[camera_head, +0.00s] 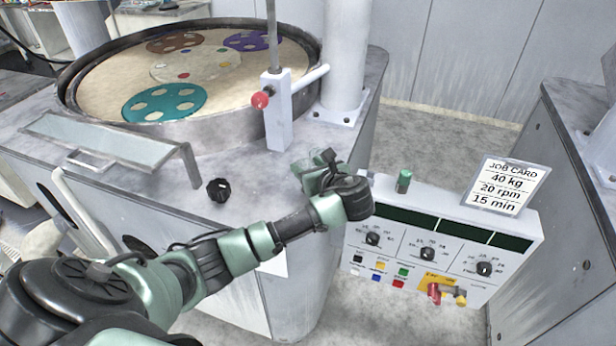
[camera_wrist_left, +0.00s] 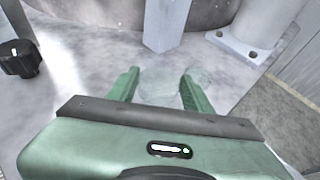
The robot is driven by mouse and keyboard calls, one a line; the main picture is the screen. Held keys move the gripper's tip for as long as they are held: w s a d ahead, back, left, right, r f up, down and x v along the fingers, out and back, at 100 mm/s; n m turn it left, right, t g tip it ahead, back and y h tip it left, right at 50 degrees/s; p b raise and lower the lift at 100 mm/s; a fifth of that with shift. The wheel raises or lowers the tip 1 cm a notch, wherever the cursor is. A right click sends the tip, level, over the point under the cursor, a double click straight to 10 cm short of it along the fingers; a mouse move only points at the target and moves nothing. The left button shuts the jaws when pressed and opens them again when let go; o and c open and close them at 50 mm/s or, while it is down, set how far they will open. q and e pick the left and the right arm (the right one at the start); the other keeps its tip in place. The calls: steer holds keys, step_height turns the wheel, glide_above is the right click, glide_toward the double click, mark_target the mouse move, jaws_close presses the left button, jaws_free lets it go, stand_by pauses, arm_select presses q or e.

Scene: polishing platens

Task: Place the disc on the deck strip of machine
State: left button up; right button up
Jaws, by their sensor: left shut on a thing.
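My left gripper (camera_head: 322,170) is over the front right part of the machine's grey deck (camera_head: 245,200). In the left wrist view, its two green fingers (camera_wrist_left: 160,88) are apart and shut on a pale, see-through disc (camera_wrist_left: 157,92), faint against the grey deck (camera_wrist_left: 95,60). Part of the disc is hidden by the gripper body. I cannot tell whether the disc touches the deck. In the head view the disc cannot be made out behind the gripper. My right gripper is not in view.
The round platen (camera_head: 100,90) holds teal (camera_head: 165,91), brown and purple carriers. A post with a red knob (camera_head: 260,100) and a white column (camera_head: 345,60) stand behind the gripper. A black knob (camera_head: 218,190) is left of it. A control panel (camera_head: 400,262) with a job card is right.

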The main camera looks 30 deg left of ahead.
arm_select(q)
steer(key=shift+f, duration=2.1)
steer(key=o, duration=1.5)
steer(key=shift+f, duration=0.15)
steer(key=shift+c, duration=0.2)
steer(key=b+v, duration=0.1)
steer(key=v, duration=1.1)
steer(key=shift+r, duration=0.25)
steer(key=shift+f, duration=0.1)
